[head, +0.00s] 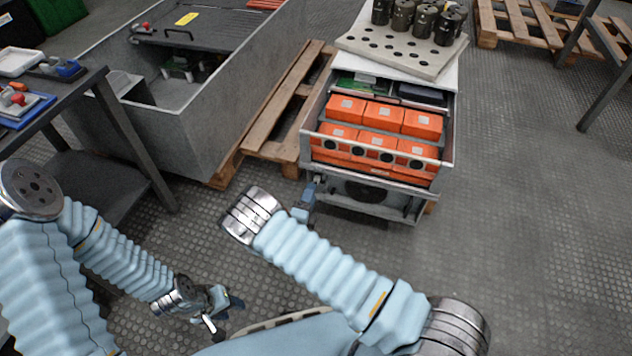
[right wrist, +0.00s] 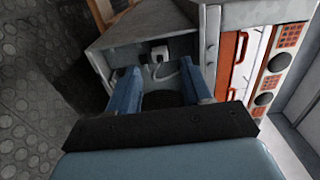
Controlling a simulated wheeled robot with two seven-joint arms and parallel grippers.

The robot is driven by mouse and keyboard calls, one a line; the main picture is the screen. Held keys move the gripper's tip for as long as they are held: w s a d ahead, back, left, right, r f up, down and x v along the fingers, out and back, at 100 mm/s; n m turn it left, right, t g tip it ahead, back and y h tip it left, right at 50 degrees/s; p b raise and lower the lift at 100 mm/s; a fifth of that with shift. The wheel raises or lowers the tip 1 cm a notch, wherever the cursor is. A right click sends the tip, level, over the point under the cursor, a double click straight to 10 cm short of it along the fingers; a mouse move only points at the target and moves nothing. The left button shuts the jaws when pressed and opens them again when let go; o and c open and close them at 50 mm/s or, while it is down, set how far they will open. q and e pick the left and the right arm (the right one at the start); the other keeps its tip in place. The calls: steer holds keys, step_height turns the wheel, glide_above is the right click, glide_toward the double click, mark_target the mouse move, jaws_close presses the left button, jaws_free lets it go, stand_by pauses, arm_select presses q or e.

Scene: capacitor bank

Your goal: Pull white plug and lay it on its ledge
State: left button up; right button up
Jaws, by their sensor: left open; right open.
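The white plug (right wrist: 159,54) shows in the right wrist view, seated against the dark recessed face of the cabinet (right wrist: 208,45), with a pale cable curving down from it. My right gripper (right wrist: 158,70) is open, its two blue fingers pointing toward the plug. The plug lies beyond the fingertips and appears apart from them. In the head view my right gripper (head: 308,196) is at the lower left front corner of the cabinet, and I cannot make out the plug there. My left gripper (head: 222,306) is open and empty, low over the floor. I cannot tell which surface is the plug's ledge.
A perforated tray (head: 400,52) with dark cylinders stands behind. A wooden pallet (head: 285,105) and a grey bin (head: 190,130) are at left, near a dark workbench (head: 120,130).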

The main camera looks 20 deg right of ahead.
steer(key=shift+b+x, duration=0.75)
steer(key=shift+x, duration=1.65)
jaws_close()
steer(key=shift+s, duration=0.1)
steer(key=shift+p+v, duration=0.6)
steer(key=shift+v, duration=2.35)
